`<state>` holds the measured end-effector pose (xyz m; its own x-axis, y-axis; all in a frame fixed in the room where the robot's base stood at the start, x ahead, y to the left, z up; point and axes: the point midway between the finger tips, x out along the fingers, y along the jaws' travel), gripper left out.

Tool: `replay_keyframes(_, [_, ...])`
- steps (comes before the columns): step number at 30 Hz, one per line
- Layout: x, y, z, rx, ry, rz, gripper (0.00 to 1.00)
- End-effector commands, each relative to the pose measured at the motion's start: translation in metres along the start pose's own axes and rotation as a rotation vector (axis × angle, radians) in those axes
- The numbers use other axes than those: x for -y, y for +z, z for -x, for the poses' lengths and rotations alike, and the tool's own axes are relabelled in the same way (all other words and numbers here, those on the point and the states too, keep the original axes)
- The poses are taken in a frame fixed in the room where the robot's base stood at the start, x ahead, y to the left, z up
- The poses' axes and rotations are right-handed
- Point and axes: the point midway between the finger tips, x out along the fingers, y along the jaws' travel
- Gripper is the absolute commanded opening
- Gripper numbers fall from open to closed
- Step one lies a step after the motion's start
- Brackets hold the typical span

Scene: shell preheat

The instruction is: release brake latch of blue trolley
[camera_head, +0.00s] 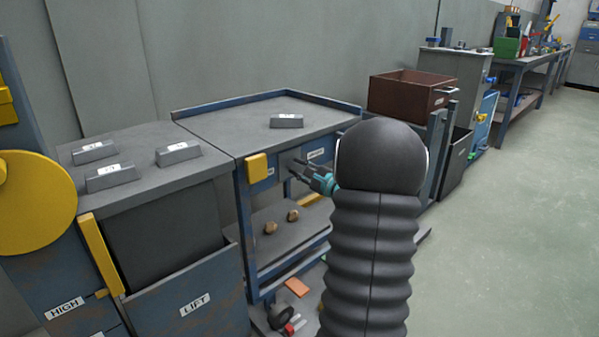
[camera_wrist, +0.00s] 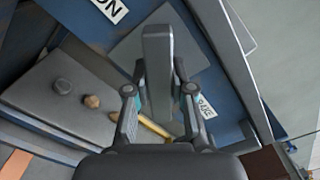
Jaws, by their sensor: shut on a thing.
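The blue trolley (camera_head: 349,102) has a grey top and stands in the middle of the head view. My gripper (camera_head: 302,170) is at its front face, right of a yellow block. In the wrist view my gripper (camera_wrist: 160,92) has its two fingers on either side of a grey upright bar, the brake latch (camera_wrist: 158,58). The fingers are shut on it. A label (camera_wrist: 205,107) partly reading "RAKE" is just right of it. In the head view the latch is too small to tell from the gripper, and my arm hides the trolley's right front.
A grey block (camera_head: 286,121) lies on the trolley top. Brown lumps (camera_head: 270,228) lie on its lower shelf. A bench (camera_head: 130,195) with several labelled blocks and a "LIFT" panel stands at left. A brown bin (camera_head: 405,92) is behind my arm. The floor at right is clear.

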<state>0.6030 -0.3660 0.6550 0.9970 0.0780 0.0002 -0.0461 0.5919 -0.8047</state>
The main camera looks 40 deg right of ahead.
Motion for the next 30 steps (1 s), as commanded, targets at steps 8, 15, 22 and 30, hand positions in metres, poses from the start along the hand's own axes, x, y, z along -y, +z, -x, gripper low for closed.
replay_keyframes(8, [0.0002,0.0003,0.0001,-0.001,0.001,-0.262,0.00])
replay_keyframes(15, [0.0010,0.0009,0.0001,-0.001,0.001,-0.490,0.00])
replay_keyframes(22, [0.0010,0.0009,0.0001,-0.001,0.001,-0.690,0.00])
replay_keyframes(30, [0.0007,0.0008,0.0001,-0.001,0.001,-0.855,0.00])
